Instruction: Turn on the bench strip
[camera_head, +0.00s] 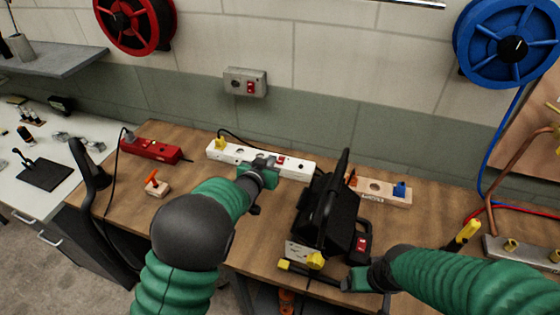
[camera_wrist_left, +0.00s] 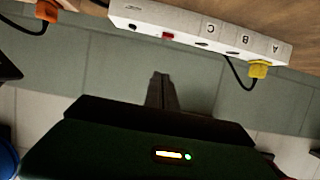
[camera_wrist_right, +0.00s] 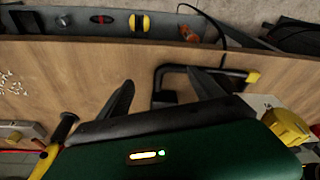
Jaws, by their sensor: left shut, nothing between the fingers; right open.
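A white power strip (camera_head: 228,152) lies along the back of the wooden bench, with a yellow plug at its left end. In the left wrist view the strip (camera_wrist_left: 185,25) shows letters A, B and C, a yellow plug (camera_wrist_left: 259,69) by A and a small red switch (camera_wrist_left: 168,36). My left gripper (camera_head: 268,161) is at the strip's front side, covering part of it in the head view. Its fingers (camera_wrist_left: 160,90) are shut and empty, apart from the switch in the wrist picture. My right gripper (camera_head: 348,283) is open and empty by the bench's front; its fingers (camera_wrist_right: 165,90) show spread.
A black machine (camera_head: 325,215) stands on the bench right of the strip, between my arms. A red strip (camera_head: 150,148) and an orange-handled wooden block (camera_head: 156,187) lie at left. A wall box (camera_head: 245,83) with a red switch is above.

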